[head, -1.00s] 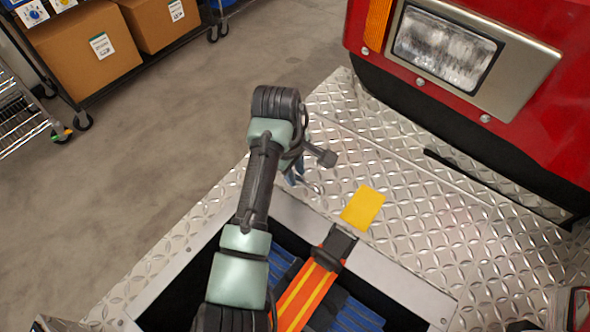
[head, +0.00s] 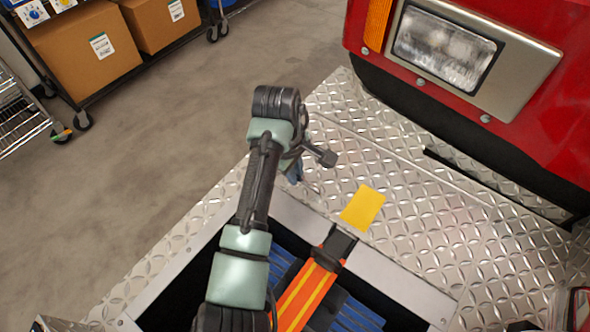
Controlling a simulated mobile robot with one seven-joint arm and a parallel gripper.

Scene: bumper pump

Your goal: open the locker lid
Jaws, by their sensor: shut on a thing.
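A silver diamond-plate surface (head: 420,225) spans the bumper top, with a straight seam running across it. I cannot clearly tell which part of it is the locker lid. My gripper (head: 295,174) is low over the plate, left of the yellow patch, and mostly hidden behind my wrist; only a bit of its blue fingers shows. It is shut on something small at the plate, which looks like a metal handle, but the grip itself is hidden.
In front is an open well (head: 180,290) holding blue hose (head: 358,316) under an orange strap (head: 305,298) with a black buckle. A yellow patch (head: 362,208) lies on the plate. The red truck front (head: 545,110) rises at the right. Floor at left is clear.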

